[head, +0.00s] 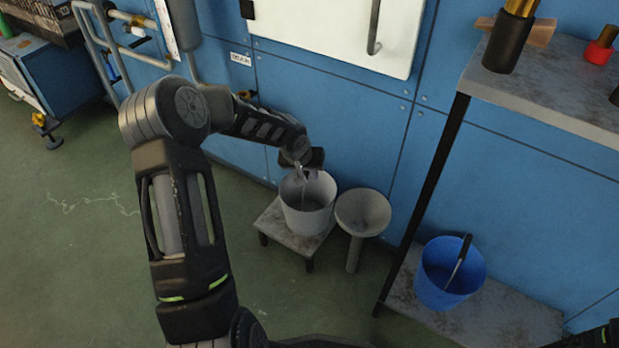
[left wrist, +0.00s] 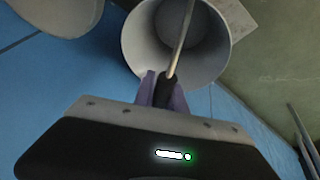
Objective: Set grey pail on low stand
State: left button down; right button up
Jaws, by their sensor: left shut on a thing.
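The grey pail (head: 308,212) is upright over the low stand (head: 267,224), a small square stool with a worn grey top. Its base appears to be at the stand's top; I cannot tell for sure whether it bears its weight there. My left gripper (head: 303,164) is above the pail's mouth, shut on the handle. In the left wrist view the gripper (left wrist: 164,92) has its fingers around the dark grip of the wire handle, with the open pail (left wrist: 207,62) beyond. The stand (left wrist: 238,18) shows partly behind the pail there.
A grey bowl on a post (head: 362,214) stands close to the right of the pail. Further right, a blue bucket (head: 437,290) sits on the low shelf of a rack (head: 520,318). A blue wall (head: 350,125) is just behind. Green floor (head: 80,240) is open at left.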

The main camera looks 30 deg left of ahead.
pick_arm(q)
jog(key=shift+w+f, duration=0.1)
jog(key=shift+f, duration=0.25)
jog(key=c, duration=1.4)
grip_release()
jog(key=shift+o, duration=0.2)
jog(key=p+v, duration=0.5)
jog(key=v, duration=0.7)
